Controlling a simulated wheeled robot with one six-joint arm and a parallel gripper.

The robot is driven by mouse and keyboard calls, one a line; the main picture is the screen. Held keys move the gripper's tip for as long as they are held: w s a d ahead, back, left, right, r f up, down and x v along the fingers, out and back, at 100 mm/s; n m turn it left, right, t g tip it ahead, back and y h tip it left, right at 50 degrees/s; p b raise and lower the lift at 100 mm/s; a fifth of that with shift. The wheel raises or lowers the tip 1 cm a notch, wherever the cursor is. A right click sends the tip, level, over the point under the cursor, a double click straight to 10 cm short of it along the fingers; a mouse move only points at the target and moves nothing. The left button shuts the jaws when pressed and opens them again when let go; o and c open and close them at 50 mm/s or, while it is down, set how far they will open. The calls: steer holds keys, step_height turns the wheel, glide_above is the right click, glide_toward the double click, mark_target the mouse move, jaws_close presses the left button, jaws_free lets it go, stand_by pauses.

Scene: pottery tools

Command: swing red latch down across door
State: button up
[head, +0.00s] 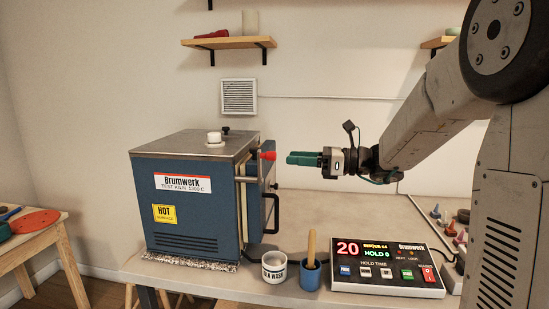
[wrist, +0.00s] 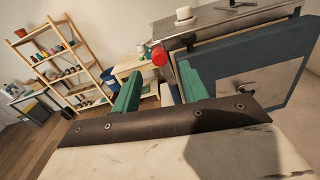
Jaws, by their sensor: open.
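The blue kiln (head: 190,190) stands on the worktable, its door (head: 268,180) on the right side. In the wrist view the door (wrist: 290,62) is a blue panel with a metal plate, and a gap shows between it and the kiln body. The latch's red knob (head: 267,156) is near the top of the door edge; the latch arm is mostly hidden. My gripper (head: 288,158) is open and empty, its green fingers level with the knob and just right of it. In the wrist view the knob (wrist: 160,57) appears between the open fingers (wrist: 158,80), beyond their tips.
A black door handle (head: 274,213) sticks out below my gripper. A white pot (head: 274,267), a blue cup with a wooden tool (head: 310,275) and a controller box (head: 385,268) stand along the table front. The tabletop (head: 335,205) under my gripper is clear.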

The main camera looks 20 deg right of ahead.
mark_target(275, 157)
steer(key=x, duration=0.6)
steer(key=shift+a, duration=0.15)
steer(key=shift+c, duration=0.3)
jaws_close()
